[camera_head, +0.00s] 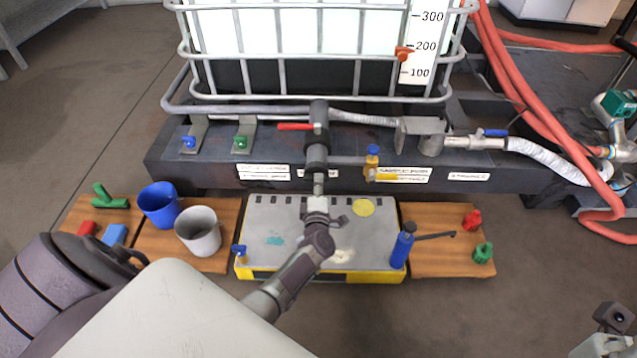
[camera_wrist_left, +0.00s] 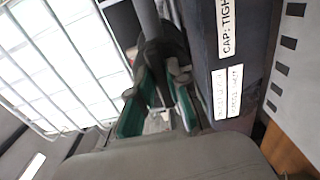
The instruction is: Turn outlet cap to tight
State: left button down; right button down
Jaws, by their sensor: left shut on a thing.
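The outlet pipe (camera_head: 318,112) comes down from the tank's front, with a red valve handle (camera_head: 295,127) on its left. The dark outlet cap (camera_head: 317,155) is at its lower end, and it also shows in the left wrist view (camera_wrist_left: 160,55). My left gripper (camera_head: 318,180) reaches up to it from below. In the left wrist view its green-padded fingers (camera_wrist_left: 160,100) are on either side of the cap's dark end, shut on it. The fingers hide part of the cap, and I cannot tell how far it is turned.
A grey-topped yellow case (camera_head: 290,225) lies under my left gripper. A blue cup (camera_head: 158,204) and a grey cup (camera_head: 198,231) stand left of it. A blue bottle (camera_head: 402,245) stands on its right. A label (camera_wrist_left: 226,30) in the wrist view starts "CAP: TIGH".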

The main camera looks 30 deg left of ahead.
pick_arm(q)
jog(key=shift+f, duration=0.1)
jog(key=c, duration=1.1)
grip_release()
jog(key=v, duration=1.2)
jog(key=shift+s, duration=0.1)
